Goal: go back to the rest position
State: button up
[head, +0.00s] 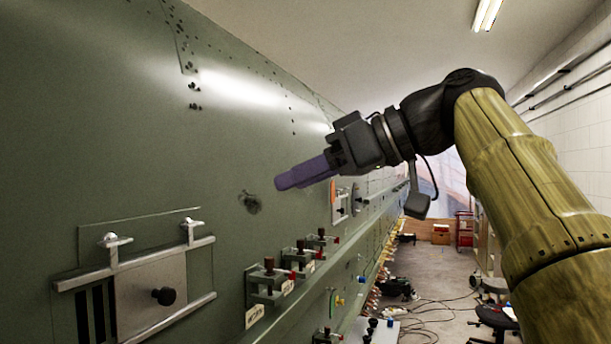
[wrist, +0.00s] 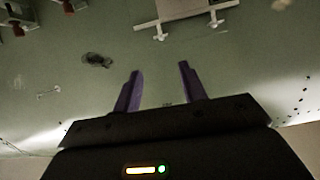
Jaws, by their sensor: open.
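My gripper (head: 281,184) is at the end of my raised arm, pointing left toward the green fuselage panel (head: 120,120) in the head view. In the wrist view its two purple fingers (wrist: 160,76) stand apart with nothing between them. The panel fills the background of the wrist view. The fingertips appear apart from the panel, though the exact gap is hard to tell. A dark round patch (head: 251,203) on the panel shows left of and slightly below the fingertips in the head view; it also shows left of the fingers in the wrist view (wrist: 97,60).
A framed plate with a black knob (head: 164,296) is mounted at the lower left of the panel. Several clamp fittings (head: 268,272) line the panel's lower part. Cables (head: 428,308) and a dark stool (head: 494,318) are on the floor to the right.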

dwell(0.3)
jog(key=w+d+f+m+h+b, duration=0.1)
jog(key=w+d+f+m+h, duration=0.2)
jog(key=f, duration=0.7)
jog(key=w+d+f+m+t+h, duration=0.15)
jog(key=w+f+m, duration=0.25)
jog(key=f, duration=0.7)
jog(key=w+d+f+m+g+h+b, duration=0.1)
jog(key=w+d+f+m+h, duration=0.2)
jog(key=f, duration=0.7)
jog(key=s+d+f+m+g+h, duration=0.1)
jog(key=s+f, duration=0.4)
jog(key=f, duration=0.5)
jog(key=s+d+f+m+g+h+b, duration=0.1)
jog(key=s+d+f+h, duration=0.1)
jog(key=s+f, duration=0.4)
jog(key=s+d+f+m+g+h+b, duration=0.1)
jog(key=s+d+f, duration=0.3)
jog(key=f, duration=1.2)
jog(key=shift+s+h, duration=0.55)
jog(key=shift+s, duration=0.4)
jog(key=shift+f, duration=0.1)
